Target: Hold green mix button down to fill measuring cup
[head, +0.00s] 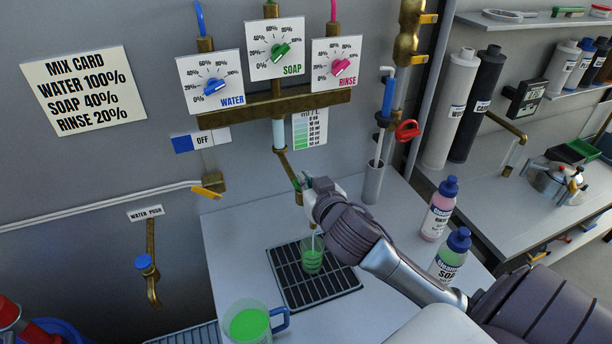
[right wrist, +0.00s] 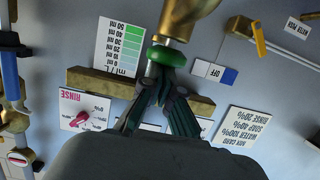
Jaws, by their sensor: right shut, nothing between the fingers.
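The green mix button (right wrist: 170,56) shows in the right wrist view as a green ring on the brass nozzle. My right gripper (right wrist: 164,82) is shut and empty, its fingertips at the button and apparently touching it. In the head view my right gripper (head: 304,184) is at the lower end of the brass pipe and largely hides the button. A small clear cup (head: 312,260) with green liquid stands below on the black drip grate (head: 345,280). A thin pale stream (head: 314,238) runs down into it. My left gripper is not in view.
A larger clear mug (head: 248,324) with green liquid and a blue handle stands left of the grate. Pink rinse (head: 439,212) and green soap (head: 451,258) bottles stand near my right arm. Three dials and a mix card (head: 83,91) are on the wall.

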